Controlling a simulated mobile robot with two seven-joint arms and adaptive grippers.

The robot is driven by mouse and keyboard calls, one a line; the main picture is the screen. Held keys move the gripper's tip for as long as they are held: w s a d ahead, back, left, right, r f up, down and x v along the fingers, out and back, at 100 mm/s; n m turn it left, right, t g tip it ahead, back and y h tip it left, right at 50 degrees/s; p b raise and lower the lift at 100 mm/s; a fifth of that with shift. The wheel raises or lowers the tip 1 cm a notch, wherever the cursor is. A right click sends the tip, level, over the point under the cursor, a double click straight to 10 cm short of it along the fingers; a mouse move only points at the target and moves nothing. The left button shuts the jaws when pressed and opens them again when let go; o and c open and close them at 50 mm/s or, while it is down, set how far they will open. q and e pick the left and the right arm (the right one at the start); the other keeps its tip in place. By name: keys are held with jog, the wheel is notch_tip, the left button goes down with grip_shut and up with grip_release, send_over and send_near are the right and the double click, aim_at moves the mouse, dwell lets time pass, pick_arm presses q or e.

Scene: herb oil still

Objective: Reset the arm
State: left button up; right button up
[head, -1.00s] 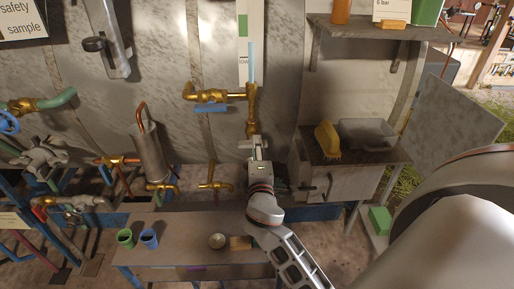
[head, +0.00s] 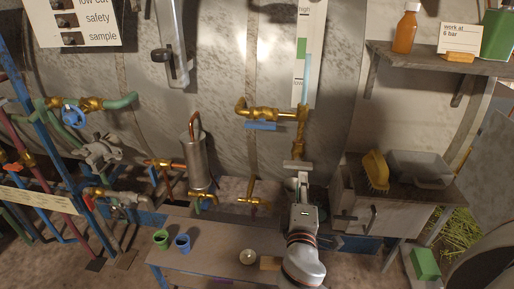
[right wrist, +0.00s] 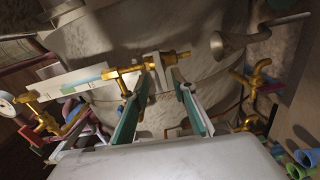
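My right arm rises from the bottom of the head view. Its gripper (head: 297,166) is just below the lower end of a brass pipe fitting (head: 301,128) on the tank front. In the right wrist view its two green-lined fingers (right wrist: 160,92) stand apart with no object held between them. Brass fittings show beyond the fingertips; I cannot tell whether the fingers touch them. A blue-handled brass valve (head: 262,113) joins this fitting from the left, and a sight glass (head: 307,75) stands above it. My left gripper is in no view.
A low bench (head: 215,250) holds a green cup (head: 161,240), a blue cup (head: 183,243) and a small bowl (head: 248,257). To the right, a cabinet (head: 385,212) carries a yellow brush (head: 375,170) and a grey tub (head: 420,169). A shelf (head: 440,58) overhangs it.

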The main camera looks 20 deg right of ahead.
jog(key=s+a+f+m+g+y, duration=0.15)
jog(key=a+f+y, duration=0.25)
jog(key=f, duration=0.4)
jog(key=s+a+f+y, duration=0.3)
jog(key=f, duration=0.6)
jog(key=s+a+f+m+g+y, duration=0.3)
jog(key=s+a+f+m+y, duration=0.2)
jog(key=s+f, duration=0.7)
jog(key=shift+s+a+f, duration=0.25)
jog(key=shift+s+a, duration=0.3)
jog(key=shift+a, duration=0.25)
